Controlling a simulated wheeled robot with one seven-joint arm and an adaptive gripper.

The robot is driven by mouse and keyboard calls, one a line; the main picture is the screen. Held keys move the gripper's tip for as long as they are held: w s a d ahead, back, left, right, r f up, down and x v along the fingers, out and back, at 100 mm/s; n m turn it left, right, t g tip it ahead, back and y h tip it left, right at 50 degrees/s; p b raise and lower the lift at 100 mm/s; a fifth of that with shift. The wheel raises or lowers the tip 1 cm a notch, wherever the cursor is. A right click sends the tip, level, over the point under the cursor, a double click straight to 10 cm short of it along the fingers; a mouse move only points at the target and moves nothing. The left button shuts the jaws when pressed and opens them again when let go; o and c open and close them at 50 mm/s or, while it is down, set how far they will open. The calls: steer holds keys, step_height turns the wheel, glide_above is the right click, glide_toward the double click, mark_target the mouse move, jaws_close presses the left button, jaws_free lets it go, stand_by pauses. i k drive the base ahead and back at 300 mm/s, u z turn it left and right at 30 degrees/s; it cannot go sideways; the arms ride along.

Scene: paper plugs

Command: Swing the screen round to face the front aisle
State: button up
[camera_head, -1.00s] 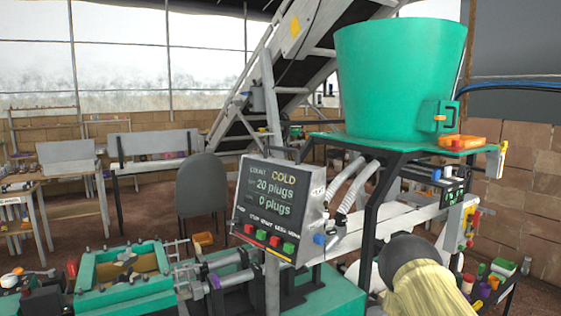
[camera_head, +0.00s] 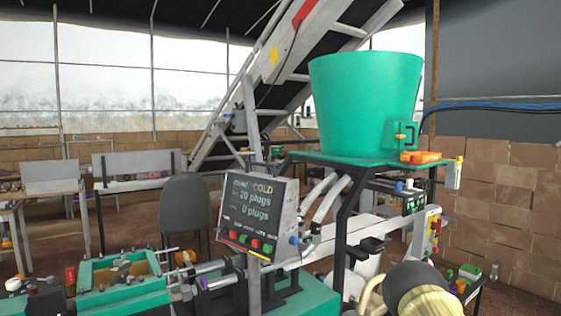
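The screen (camera_head: 256,207) is a grey box on a post (camera_head: 254,285) near the picture's middle. Its dark display faces toward me and looks angled a little to the left. It reads "COLD", "20 plugs" and "0 plugs". A row of red and green buttons (camera_head: 250,242) runs under the text. A dark handle-like bar (camera_head: 268,168) shows above its top edge. Its right side wall carries a blue knob (camera_head: 293,240). No gripper fingers show in this view, and nothing is seen touching the screen.
A large green hopper (camera_head: 364,100) stands on a dark frame behind the screen, with grey hoses (camera_head: 322,200) close on its right. The green machine bed (camera_head: 125,275) lies at lower left. A grey chair (camera_head: 185,208) stands behind. A conveyor (camera_head: 300,75) slopes up behind.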

mark_target(258, 206)
steer(key=z, duration=1.5)
steer(key=i, duration=1.1)
steer(key=u, duration=2.55)
